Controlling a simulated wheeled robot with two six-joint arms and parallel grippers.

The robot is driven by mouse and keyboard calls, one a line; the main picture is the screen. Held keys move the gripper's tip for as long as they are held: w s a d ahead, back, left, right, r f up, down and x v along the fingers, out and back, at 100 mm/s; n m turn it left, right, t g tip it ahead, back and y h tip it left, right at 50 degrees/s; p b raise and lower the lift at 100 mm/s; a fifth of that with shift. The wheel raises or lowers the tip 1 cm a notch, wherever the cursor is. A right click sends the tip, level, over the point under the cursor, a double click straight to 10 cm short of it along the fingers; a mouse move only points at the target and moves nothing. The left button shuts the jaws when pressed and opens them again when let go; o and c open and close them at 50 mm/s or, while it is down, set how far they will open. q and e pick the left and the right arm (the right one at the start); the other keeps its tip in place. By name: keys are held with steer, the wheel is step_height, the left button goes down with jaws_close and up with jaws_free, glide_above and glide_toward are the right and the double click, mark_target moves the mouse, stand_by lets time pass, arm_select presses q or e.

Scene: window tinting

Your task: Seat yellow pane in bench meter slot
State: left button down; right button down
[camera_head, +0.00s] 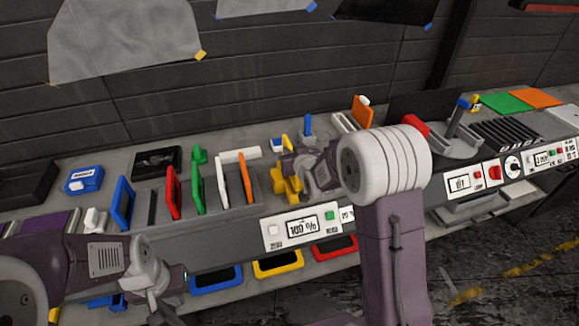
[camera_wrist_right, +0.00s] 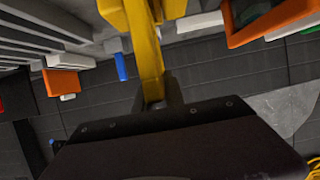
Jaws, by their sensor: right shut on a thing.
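The yellow pane (camera_head: 287,187) is mostly hidden by my right arm in the head view; it stands at the meter's top. In the right wrist view the yellow pane (camera_wrist_right: 148,55) appears edge-on, running away from the dark gripper body. My right gripper (camera_head: 296,172) is shut on it, above and behind the bench meter (camera_head: 300,229), whose display reads 100 %. The meter's slot is hidden, so I cannot tell whether the pane is in it. My left gripper (camera_head: 160,302) is low at the front left, away from the pane; its jaws are unclear.
A rack (camera_head: 205,218) left of the meter holds blue, red, green and orange framed panes. An orange block (camera_head: 362,111) and a blue peg (camera_head: 307,125) stand behind my right gripper. A slotted black rack (camera_head: 510,133) is further right. Coloured frames lie below the front edge.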

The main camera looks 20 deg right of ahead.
steer(key=shift+w+a+f, duration=0.2)
steer(key=shift+w+f, duration=0.05)
steer(key=shift+w, duration=0.25)
step_height(320, 180, down, 4)
steer(key=b, duration=0.3)
steer(key=shift+f, duration=0.15)
steer(key=c, duration=1.8)
jaws_free()
steer(key=shift+f, duration=0.1)
steer(key=o, duration=0.4)
